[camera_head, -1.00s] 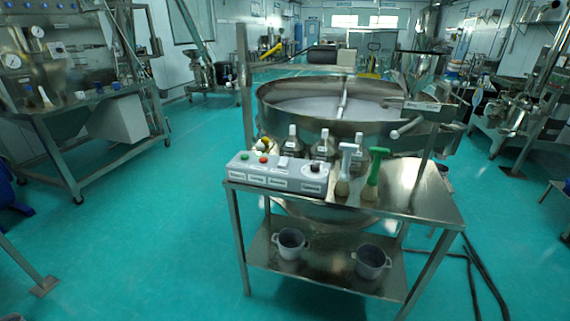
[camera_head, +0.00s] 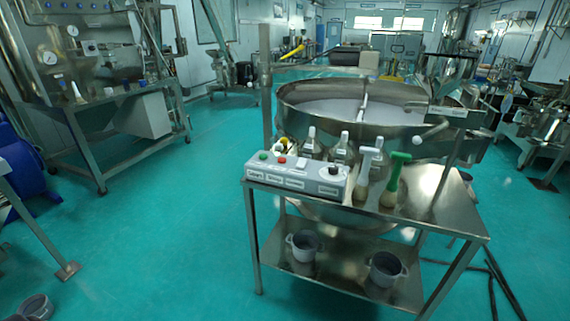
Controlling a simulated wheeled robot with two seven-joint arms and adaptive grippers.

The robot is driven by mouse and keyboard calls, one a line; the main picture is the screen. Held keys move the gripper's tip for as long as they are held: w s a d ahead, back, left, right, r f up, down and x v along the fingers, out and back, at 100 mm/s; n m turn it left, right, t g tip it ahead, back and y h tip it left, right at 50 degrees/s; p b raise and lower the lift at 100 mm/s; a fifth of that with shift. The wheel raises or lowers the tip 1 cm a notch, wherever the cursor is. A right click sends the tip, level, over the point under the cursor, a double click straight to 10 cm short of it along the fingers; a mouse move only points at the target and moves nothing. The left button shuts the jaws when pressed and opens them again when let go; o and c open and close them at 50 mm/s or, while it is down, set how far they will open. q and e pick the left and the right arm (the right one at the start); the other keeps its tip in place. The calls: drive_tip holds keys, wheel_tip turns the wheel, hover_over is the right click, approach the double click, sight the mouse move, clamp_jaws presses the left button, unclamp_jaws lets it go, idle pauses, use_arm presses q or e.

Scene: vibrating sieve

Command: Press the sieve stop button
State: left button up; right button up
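The control box (camera_head: 297,176) is light grey and sits on the left front part of a steel table. On its top are a green button (camera_head: 263,156), a red button (camera_head: 282,160), a white switch (camera_head: 301,163) and a dark round knob (camera_head: 333,170). Labels on its front are too small to read surely. The round sieve (camera_head: 365,114) stands behind the table, with pale material inside. Neither of my grippers is in view.
Steel bottles (camera_head: 311,144) stand behind the box. A white-handled brush (camera_head: 366,172) and a green-handled brush (camera_head: 394,178) stand to its right. Pots (camera_head: 303,245) sit on the steel table's (camera_head: 440,205) lower shelf. Floor left of the table is clear; cables lie at right.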

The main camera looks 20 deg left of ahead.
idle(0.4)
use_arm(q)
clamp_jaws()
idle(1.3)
